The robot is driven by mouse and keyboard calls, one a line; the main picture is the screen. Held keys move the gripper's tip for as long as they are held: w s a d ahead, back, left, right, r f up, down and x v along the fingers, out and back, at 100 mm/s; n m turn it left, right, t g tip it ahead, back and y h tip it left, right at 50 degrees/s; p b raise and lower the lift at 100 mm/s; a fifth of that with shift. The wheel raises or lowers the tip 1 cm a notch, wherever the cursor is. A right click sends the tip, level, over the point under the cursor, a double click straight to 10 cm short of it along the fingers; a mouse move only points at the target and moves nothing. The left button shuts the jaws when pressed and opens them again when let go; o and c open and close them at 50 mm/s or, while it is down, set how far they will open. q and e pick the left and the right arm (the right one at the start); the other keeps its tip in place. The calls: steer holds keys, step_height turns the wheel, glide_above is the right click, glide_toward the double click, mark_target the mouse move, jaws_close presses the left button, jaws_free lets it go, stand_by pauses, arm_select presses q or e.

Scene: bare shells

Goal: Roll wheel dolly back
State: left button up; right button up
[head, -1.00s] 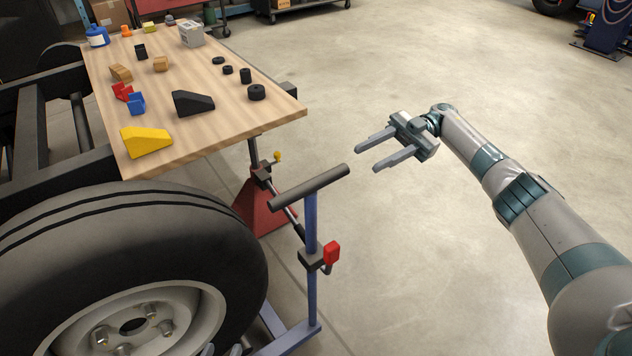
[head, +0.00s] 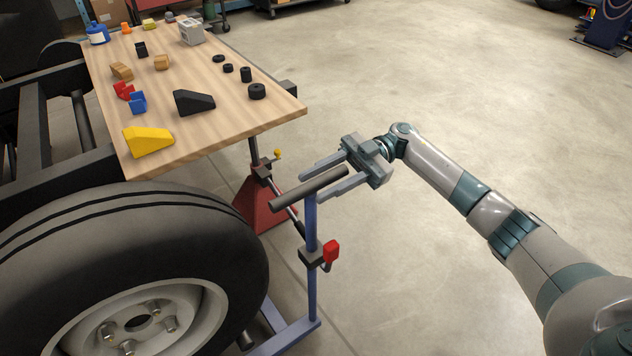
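The wheel dolly (head: 312,255) has a blue upright post with a dark crossbar handle (head: 300,190) on top and a red lever (head: 331,251) on its side. Its blue base runs along the floor beside the big tyre (head: 120,235), partly hidden by it. My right gripper (head: 312,188) is open at the handle, its fingers reaching left on either side of the bar's right half. I cannot tell whether they touch it. My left gripper cannot be made out.
A wooden table (head: 215,125) with a yellow wedge (head: 148,141), a black wedge (head: 193,102) and several small parts stands behind the dolly. A red jack stand (head: 262,207) is close behind the post. The floor to the right is clear.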

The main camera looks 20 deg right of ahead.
steer(key=shift+s+a, duration=0.25)
steer(key=shift+a, duration=0.4)
jaws_close()
